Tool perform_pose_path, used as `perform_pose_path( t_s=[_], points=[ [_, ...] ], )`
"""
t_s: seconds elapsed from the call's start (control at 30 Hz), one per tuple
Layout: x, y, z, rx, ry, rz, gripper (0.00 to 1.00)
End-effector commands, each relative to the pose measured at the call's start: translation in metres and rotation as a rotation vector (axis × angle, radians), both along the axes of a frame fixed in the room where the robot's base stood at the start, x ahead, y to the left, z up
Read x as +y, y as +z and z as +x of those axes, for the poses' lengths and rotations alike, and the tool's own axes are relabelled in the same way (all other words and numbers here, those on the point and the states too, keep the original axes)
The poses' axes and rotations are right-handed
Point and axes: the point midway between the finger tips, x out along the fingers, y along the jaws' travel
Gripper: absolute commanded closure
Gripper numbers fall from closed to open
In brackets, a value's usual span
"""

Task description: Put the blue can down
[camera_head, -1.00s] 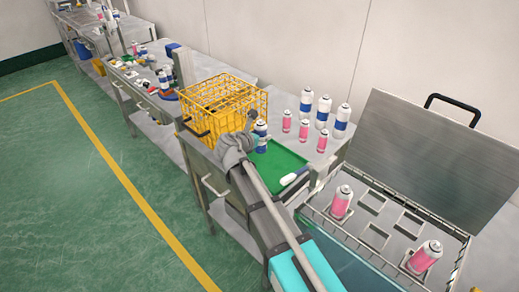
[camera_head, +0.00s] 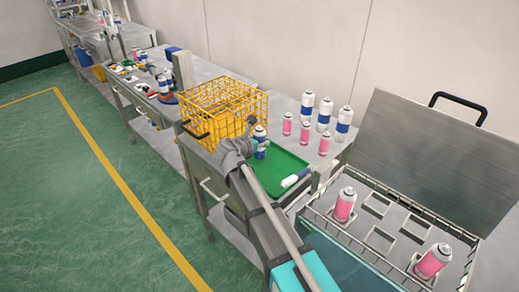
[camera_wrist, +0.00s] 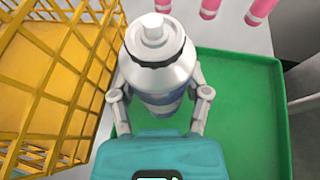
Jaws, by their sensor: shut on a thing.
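My gripper (camera_wrist: 160,110) is shut on the blue can (camera_wrist: 158,72), a white-topped can with a blue lower band. In the head view the can (camera_head: 260,142) stands upright in my gripper (camera_head: 254,150), at the left end of the green tray (camera_head: 288,165). In the wrist view the can is over the left part of the green tray (camera_wrist: 245,115). Its base is hidden, so I cannot tell whether it touches the tray.
A yellow wire crate (camera_head: 222,108) is close on the left of the can. Several pink and blue cans (camera_head: 324,113) stand behind. An open bath (camera_head: 385,235) with two pink cans is at right.

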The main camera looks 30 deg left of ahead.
Motion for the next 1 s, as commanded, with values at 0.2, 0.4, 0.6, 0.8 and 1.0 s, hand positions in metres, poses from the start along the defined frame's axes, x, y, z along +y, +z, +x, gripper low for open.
perform_pose_path(
  t_s=[0.2, 0.4, 0.6, 0.8, 1.0],
  points=[
    [0.000, -0.020, 0.000, 0.000, 0.000, 0.000, 0.93],
    [0.000, -0.022, 0.000, 0.000, -0.001, 0.000, 0.93],
    [-0.001, -0.022, 0.000, 0.000, -0.001, 0.000, 0.93],
    [-0.001, -0.026, 0.000, 0.000, -0.001, 0.000, 0.93],
    [-0.001, -0.025, 0.000, 0.000, -0.001, 0.000, 0.05]
  ],
)
